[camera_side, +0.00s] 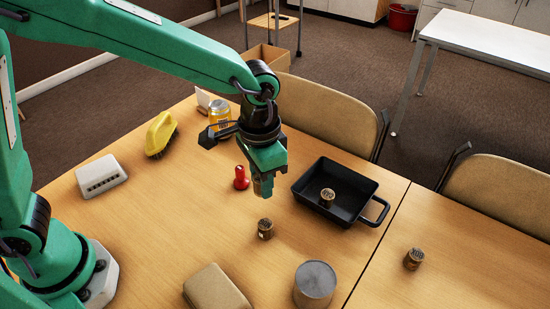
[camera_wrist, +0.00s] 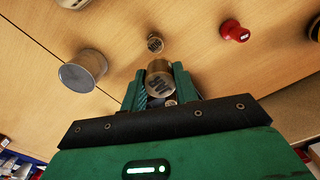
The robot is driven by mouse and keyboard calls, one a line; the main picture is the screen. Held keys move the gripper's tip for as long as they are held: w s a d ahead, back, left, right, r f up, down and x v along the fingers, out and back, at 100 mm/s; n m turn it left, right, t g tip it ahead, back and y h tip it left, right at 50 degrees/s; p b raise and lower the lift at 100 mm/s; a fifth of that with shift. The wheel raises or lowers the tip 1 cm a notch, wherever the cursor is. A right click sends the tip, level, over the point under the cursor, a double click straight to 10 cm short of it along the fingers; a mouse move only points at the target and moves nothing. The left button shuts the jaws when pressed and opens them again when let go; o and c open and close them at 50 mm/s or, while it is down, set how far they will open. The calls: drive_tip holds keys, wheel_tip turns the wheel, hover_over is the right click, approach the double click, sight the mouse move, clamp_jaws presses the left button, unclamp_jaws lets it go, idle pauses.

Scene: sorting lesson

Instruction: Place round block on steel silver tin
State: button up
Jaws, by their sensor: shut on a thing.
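My gripper (camera_side: 264,190) is above the table, to the left of the black pan. In the wrist view its green fingers (camera_wrist: 158,88) are shut on a small round brown block (camera_wrist: 160,78) with dark letters on its end. In the side view the fingers mostly hide the held block. The steel silver tin (camera_side: 315,284) stands upright at the front of the table, to the front right of my gripper and apart from it. The tin also shows at the left in the wrist view (camera_wrist: 83,71).
A similar round block (camera_side: 265,229) stands below my gripper, another (camera_side: 327,197) in the black pan (camera_side: 365,186), a third (camera_side: 413,259) at the right. A red peg-like piece (camera_side: 241,178) stands behind left. A tan block (camera_side: 217,288) lies left of the tin.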

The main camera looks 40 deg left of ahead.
wheel_tip(320, 180, up, 2)
drive_tip(key=r, duration=0.1)
hover_over(316, 278)
drive_tip(key=shift+f, duration=4.25)
drive_tip(key=shift+f, duration=0.15)
drive_tip(key=o, duration=0.9)
drive_tip(key=shift+o, duration=0.2)
wheel_tip(316, 278, up, 12)
drive_tip(key=shift+r, duration=0.2)
